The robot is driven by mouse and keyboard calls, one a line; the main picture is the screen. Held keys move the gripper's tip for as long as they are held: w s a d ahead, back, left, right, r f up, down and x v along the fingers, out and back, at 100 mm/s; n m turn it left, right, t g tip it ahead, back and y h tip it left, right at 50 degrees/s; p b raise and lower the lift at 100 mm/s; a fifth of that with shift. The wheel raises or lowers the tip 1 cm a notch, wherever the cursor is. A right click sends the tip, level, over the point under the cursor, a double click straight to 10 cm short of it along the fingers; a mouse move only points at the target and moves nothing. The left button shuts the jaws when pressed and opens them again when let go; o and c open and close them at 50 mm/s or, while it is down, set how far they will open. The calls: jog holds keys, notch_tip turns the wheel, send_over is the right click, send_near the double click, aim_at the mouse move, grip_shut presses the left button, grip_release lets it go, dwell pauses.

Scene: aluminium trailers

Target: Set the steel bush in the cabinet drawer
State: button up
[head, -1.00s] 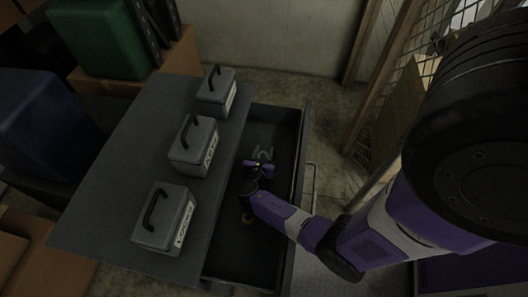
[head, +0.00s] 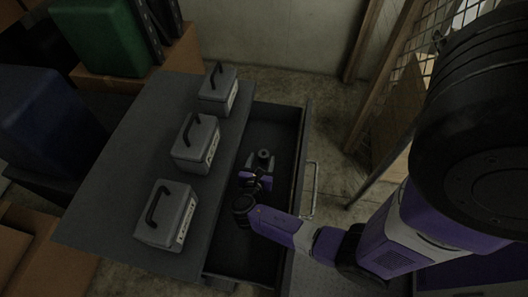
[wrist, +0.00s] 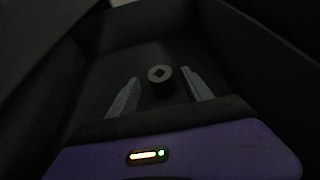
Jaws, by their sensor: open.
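The steel bush (head: 263,154) is a short dark grey cylinder with a hole in its top. It stands upright on the floor of the open cabinet drawer (head: 298,150), towards the drawer's far end. My gripper (head: 262,168) is inside the drawer on the near side of the bush, with its jaws apart. In the wrist view the bush (wrist: 160,83) shows between the two pale fingertips, with dark gaps on both sides, and nothing seems gripped. I cannot tell how far the tips reach along it.
The cabinet top (head: 120,190) overhangs the drawer's left side and carries three grey boxes with handles (head: 218,90) (head: 195,143) (head: 166,215). The drawer's front handle (head: 310,190) is on the right. A wooden-framed mesh partition (head: 405,85) stands beyond it.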

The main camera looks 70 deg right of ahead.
jog(key=shift+v, duration=2.35)
